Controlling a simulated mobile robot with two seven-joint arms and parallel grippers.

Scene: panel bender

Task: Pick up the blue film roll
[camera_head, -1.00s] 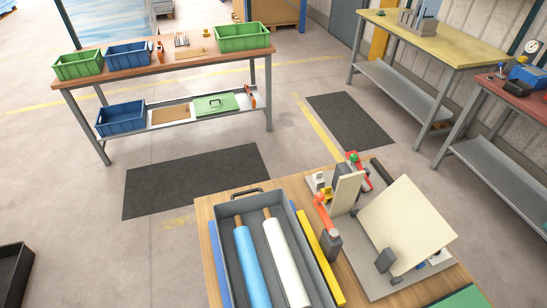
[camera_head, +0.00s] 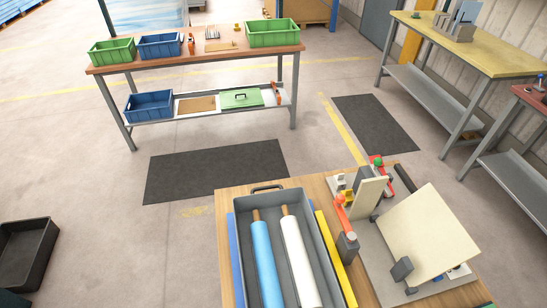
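The blue film roll (camera_head: 266,262) lies lengthwise in a grey tray (camera_head: 315,222) on the wooden table in front of me. Its near end runs toward the bottom edge of the view. A white film roll (camera_head: 299,262) lies beside it on the right, roughly parallel. Both rolls show brown core ends at the far side. Neither of my grippers shows in the head view.
Right of the tray are a yellow bar (camera_head: 334,255), a fixture with a red-orange handle (camera_head: 344,213) and a tilted cream panel (camera_head: 428,238). A workbench (camera_head: 200,59) with green and blue bins stands behind. A dark crate (camera_head: 27,250) is on the floor at left.

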